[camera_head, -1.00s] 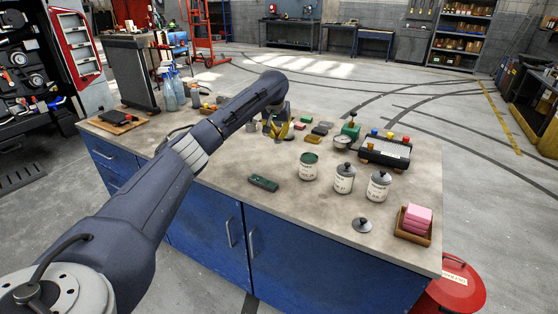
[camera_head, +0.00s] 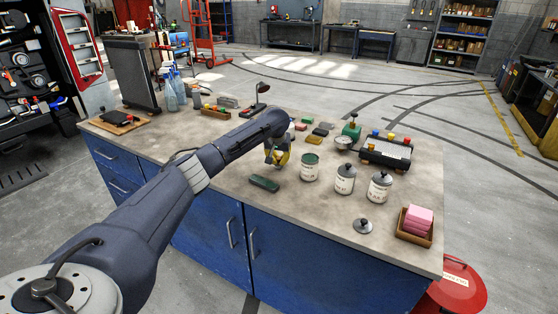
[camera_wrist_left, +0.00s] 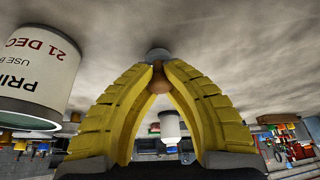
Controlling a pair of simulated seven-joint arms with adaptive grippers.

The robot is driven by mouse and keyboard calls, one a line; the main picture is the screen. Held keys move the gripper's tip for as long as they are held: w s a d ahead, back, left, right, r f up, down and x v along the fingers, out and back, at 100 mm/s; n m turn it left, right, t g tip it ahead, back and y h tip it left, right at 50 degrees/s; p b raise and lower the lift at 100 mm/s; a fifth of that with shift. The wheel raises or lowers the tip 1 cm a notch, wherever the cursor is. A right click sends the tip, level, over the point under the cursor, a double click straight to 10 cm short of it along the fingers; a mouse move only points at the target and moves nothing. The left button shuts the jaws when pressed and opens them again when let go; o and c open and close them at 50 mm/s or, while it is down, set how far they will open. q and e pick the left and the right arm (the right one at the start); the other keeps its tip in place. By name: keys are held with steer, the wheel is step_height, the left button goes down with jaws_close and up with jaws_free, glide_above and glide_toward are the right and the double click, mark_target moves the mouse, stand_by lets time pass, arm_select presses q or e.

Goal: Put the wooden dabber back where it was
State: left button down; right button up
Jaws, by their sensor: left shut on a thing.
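My left gripper (camera_head: 281,160) is low over the middle of the bench, behind the green block and left of the open tin. In the left wrist view its yellow fingers (camera_wrist_left: 158,75) are shut at the tips on the wooden dabber (camera_wrist_left: 158,84), a brown rounded wooden piece. A pale grey round part (camera_wrist_left: 157,54) shows just past the fingertips, against the bench top. I cannot tell whether it touches the bench. My right gripper is not in view.
An open labelled tin (camera_head: 310,168) stands close beside the gripper; it looms at left in the wrist view (camera_wrist_left: 40,78). Two lidded tins (camera_head: 345,180) stand farther right. A dark green block (camera_head: 264,183) lies in front. The bench front left (camera_head: 215,177) is clear.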

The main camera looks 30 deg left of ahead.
arm_select(q)
steer(key=shift+f, duration=0.2)
steer(key=c, duration=1.5)
jaws_free()
steer(key=v, duration=1.2)
steer(key=shift+r, duration=0.1)
